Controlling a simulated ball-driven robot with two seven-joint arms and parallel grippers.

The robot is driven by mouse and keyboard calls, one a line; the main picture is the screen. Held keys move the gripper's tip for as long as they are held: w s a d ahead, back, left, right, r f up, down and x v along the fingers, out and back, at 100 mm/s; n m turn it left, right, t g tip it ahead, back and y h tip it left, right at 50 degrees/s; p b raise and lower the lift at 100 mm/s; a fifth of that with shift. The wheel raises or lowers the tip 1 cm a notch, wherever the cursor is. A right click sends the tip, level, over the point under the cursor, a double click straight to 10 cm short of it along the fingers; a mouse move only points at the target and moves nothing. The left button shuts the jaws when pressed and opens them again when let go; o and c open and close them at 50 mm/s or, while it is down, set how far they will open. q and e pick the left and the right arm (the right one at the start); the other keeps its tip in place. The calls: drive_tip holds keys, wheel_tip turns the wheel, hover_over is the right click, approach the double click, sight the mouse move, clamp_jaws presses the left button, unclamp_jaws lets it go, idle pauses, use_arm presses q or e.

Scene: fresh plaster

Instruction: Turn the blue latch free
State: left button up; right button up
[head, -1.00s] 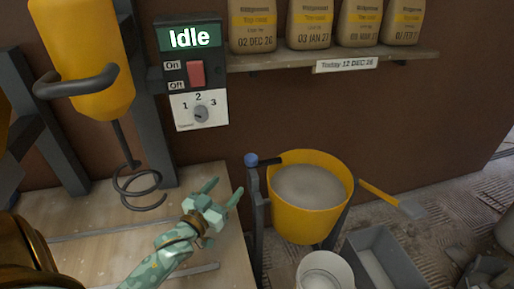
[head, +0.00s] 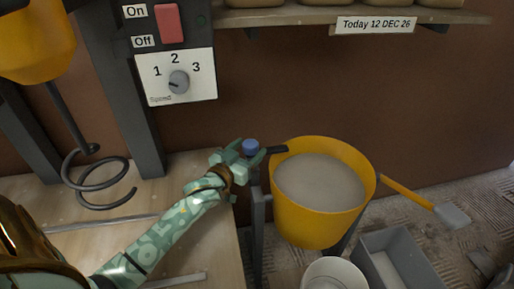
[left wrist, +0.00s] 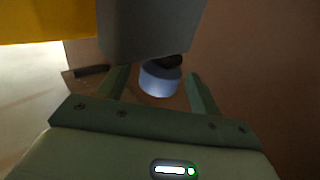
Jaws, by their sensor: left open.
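The blue latch (head: 250,147) is a round blue knob on top of a grey post beside the yellow bucket (head: 308,222), which holds grey plaster. In the left wrist view the knob (left wrist: 160,80) looks pale blue and lies between the two fingers. My left gripper (head: 247,157) is open, with its fingers on either side of the knob in the head view. I cannot tell whether the fingers touch it. My right gripper is not in view.
A mixer with a spiral whisk (head: 97,180) hangs at the left. A control box with a speed dial (head: 179,82) is on the wall. A wooden bench (head: 75,222) lies below my arm.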

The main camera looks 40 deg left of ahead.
sight(254, 143)
use_arm(q)
drive_tip(key=w, duration=0.2)
drive_tip(key=shift+w+a+f+b, duration=0.1)
drive_tip(key=shift+w+f+b, duration=0.1)
drive_tip(key=shift+w+b, duration=0.15)
drive_tip(key=shift+w+r, duration=0.25)
drive_tip(key=shift+w, duration=0.1)
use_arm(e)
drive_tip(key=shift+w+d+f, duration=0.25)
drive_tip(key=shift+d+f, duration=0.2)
